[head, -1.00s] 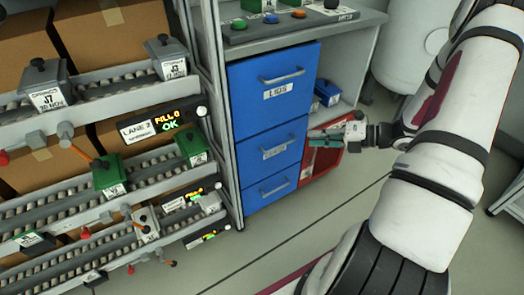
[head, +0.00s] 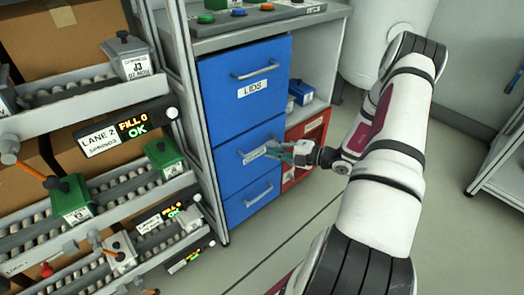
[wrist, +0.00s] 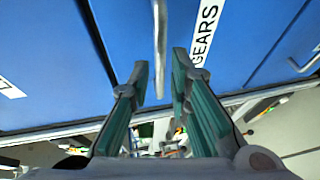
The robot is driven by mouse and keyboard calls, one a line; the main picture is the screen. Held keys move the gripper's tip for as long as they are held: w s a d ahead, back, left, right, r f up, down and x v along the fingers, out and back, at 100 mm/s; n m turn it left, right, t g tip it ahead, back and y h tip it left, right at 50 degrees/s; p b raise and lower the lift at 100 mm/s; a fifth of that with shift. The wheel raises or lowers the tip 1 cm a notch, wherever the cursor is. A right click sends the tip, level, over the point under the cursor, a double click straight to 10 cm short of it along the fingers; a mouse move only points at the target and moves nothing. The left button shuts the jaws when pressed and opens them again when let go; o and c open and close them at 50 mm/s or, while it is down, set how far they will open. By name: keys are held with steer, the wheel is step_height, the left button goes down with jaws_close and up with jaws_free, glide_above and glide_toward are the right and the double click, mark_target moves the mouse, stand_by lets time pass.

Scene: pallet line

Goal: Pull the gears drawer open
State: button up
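The gears drawer (head: 232,169) is the blue middle front of the cabinet in the head view and looks flush with its neighbours. In the wrist view its blue front (wrist: 135,35) carries a white GEARS label (wrist: 205,32). Its grey bar handle (wrist: 160,25) runs up the wrist picture, in line with the gap between my fingers. My gripper (head: 272,150) is in front of the drawer, partly hiding the handle in the head view. In the wrist view my gripper (wrist: 160,75) has its teal fingers apart, with nothing clasped; I cannot tell whether they touch the handle.
The LIDS drawer (head: 245,88) is above and another blue drawer (head: 250,200) below. A red bin (head: 306,142) and small blue boxes (head: 300,93) are right of the drawers. A roller rack (head: 90,205) stands left. Floor (head: 290,230) before the cabinet is clear.

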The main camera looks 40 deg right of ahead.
mark_target(262, 147)
steer(key=shift+b+x, duration=0.6)
steer(key=shift+x, duration=1.65)
jaws_close()
